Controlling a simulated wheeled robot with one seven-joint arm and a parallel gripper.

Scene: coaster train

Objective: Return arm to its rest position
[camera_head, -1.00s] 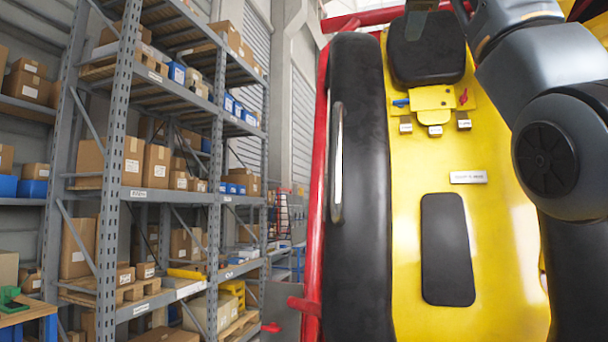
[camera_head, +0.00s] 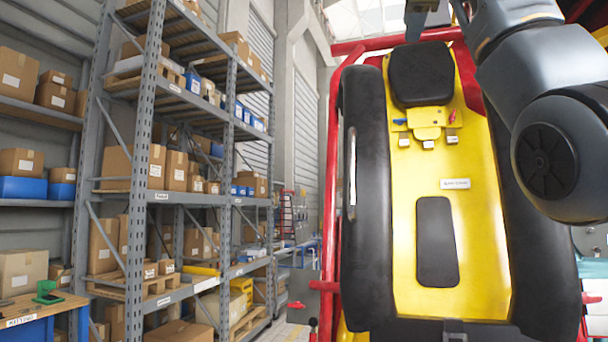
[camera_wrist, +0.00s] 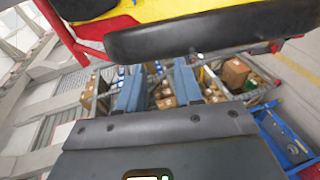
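My arm (camera_head: 540,65) comes in from the upper right of the head view, folded in front of the coaster car. Its end runs to the top edge, so my gripper is not clearly seen there. In the wrist view my gripper (camera_wrist: 158,76) shows two blue-grey fingers apart, with nothing held between them. The yellow and black coaster seat (camera_head: 455,200) stands upright in the head view, partly behind the arm. In the wrist view a black padded part (camera_wrist: 210,32) of the car crosses the top, beyond the fingertips.
A tall grey rack (camera_head: 150,195) with cardboard boxes fills the left. A red tube frame (camera_head: 329,200) runs along the seat's left side. A blue workbench (camera_head: 40,320) with a green object is at lower left. A floor gap shows between rack and car.

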